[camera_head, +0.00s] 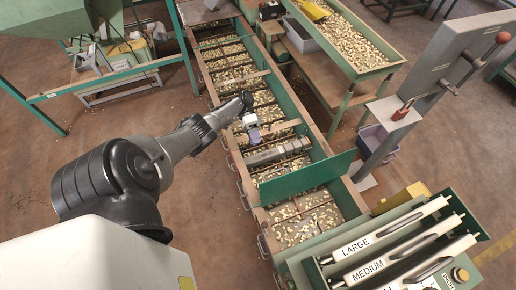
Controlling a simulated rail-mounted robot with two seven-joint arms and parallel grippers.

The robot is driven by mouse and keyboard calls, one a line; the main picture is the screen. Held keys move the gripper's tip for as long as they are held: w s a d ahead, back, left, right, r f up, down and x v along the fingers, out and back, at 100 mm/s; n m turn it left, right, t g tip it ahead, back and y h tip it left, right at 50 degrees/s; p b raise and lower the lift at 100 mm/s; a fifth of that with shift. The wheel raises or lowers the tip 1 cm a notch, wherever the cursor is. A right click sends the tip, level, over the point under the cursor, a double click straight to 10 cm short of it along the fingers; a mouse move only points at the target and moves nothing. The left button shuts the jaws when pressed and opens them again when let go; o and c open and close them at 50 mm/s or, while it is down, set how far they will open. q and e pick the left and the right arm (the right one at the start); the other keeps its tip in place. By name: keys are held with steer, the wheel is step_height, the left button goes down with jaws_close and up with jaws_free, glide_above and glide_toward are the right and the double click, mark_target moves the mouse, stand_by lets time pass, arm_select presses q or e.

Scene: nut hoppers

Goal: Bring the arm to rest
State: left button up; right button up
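My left arm comes in from the lower left and reaches over the long green sorting trough (285,95). My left gripper (254,136) hangs at the end of the arm, pointing down above the trough's compartments. It is small in the picture, and I cannot tell whether its fingers are open or shut. I see nothing clearly held in it. My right gripper is not in view.
The trough's compartments hold many pale nuts. A grey metal bar (278,151) and a green plate (308,178) cross it. A lever panel marked LARGE and MEDIUM (395,245) stands lower right. A nut-filled tray (388,68) is upper right. Open floor lies left.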

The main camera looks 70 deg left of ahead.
arm_select(q)
steer(key=shift+a+r, duration=0.15)
steer(key=shift+a, duration=0.2)
stand_by(0.6)
